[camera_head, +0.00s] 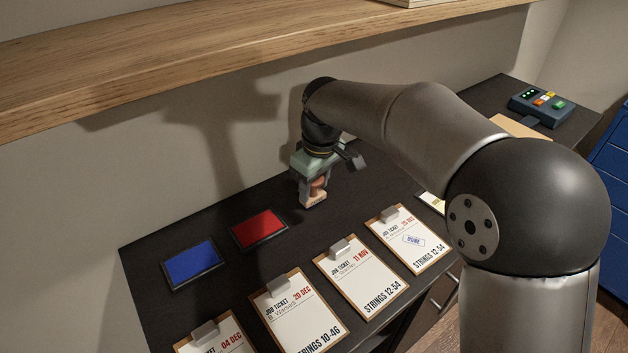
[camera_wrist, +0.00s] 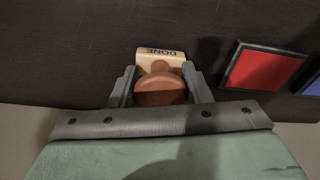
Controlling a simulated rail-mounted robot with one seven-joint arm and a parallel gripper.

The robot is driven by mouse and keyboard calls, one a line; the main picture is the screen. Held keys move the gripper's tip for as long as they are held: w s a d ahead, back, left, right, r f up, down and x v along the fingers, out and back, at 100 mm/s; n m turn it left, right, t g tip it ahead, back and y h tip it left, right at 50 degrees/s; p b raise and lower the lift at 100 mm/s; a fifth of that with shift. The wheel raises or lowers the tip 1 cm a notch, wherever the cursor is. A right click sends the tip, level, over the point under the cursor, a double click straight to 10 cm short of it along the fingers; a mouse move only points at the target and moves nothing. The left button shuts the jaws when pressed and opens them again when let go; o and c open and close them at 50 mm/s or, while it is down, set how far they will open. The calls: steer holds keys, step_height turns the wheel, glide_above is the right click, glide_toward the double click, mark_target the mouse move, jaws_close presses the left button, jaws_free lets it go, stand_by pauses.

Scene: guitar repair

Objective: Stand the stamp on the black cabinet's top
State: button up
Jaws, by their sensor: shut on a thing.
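The stamp (camera_head: 314,200) has a pale wooden block and a rounded red-brown handle. In the wrist view the stamp's block (camera_wrist: 160,55) bears the word DONE. My gripper (camera_head: 315,184) is shut on the handle, and both fingers flank it in the wrist view (camera_wrist: 161,88). The stamp is upright, block down, over the rear part of the black cabinet's top (camera_head: 215,217). I cannot tell whether its base touches the top or hangs just above it. The gripper hides part of the handle.
A red ink pad (camera_head: 259,229) and a blue ink pad (camera_head: 191,263) lie to the left. Several job-ticket clipboards line the front; one ticket (camera_head: 411,238) carries a blue stamp mark. A wooden shelf (camera_head: 200,60) overhangs the back. A button device (camera_head: 541,107) sits far right.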

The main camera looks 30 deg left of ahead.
steer(key=shift+f, duration=0.15)
steer(key=o, duration=0.8)
